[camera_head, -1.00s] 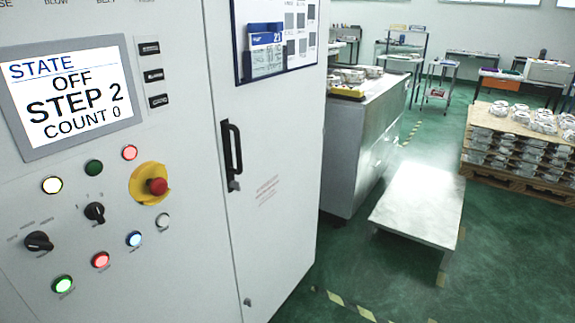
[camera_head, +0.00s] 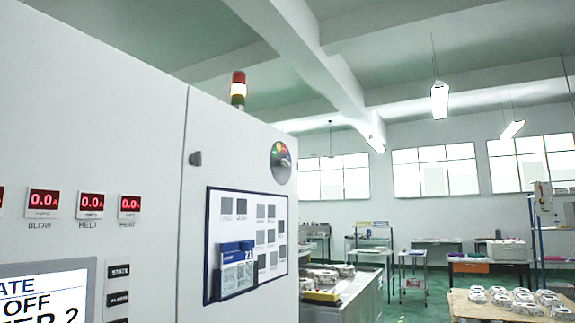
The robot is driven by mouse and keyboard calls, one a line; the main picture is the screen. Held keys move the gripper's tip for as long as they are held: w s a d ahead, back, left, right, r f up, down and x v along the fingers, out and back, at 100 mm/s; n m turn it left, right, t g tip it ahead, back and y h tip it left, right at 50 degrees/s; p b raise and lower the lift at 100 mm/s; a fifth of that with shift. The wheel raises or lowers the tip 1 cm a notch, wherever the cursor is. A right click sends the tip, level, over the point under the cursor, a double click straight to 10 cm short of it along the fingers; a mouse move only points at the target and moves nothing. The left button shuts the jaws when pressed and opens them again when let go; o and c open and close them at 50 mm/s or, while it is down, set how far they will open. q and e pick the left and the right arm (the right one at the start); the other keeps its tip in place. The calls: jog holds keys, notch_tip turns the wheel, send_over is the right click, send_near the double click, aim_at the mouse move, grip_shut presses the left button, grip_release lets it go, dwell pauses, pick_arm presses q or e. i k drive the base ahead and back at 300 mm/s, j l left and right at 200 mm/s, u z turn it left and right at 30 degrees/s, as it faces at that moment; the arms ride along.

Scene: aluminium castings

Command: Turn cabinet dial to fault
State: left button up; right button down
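A round dial (camera_head: 281,163) with coloured segments is mounted high on the white cabinet (camera_head: 150,130), on the right-hand door, near its right edge. Red, yellow and green show on its face, and a light grey knob or pointer sits toward its right side. The markings are too small to read, so I cannot tell which segment it points to. Neither of my grippers is in view.
A signal tower (camera_head: 238,88) stands on the cabinet top. The screen (camera_head: 45,292) is cut off at lower left. A pallet of castings (camera_head: 512,305) and benches stand to the right.

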aim_at(284, 163)
jog(key=l+u, duration=0.1)
jog(key=u, duration=0.35)
jog(key=i+l+u, duration=0.15)
jog(key=l, duration=0.2)
jog(key=i+l+u, duration=0.2)
jog(key=l, duration=0.15)
jog(key=l+u, duration=0.15)
jog(key=l, duration=0.2)
jog(key=i+l+u, duration=0.2)
jog(key=l, duration=0.2)
jog(key=k, duration=0.05)
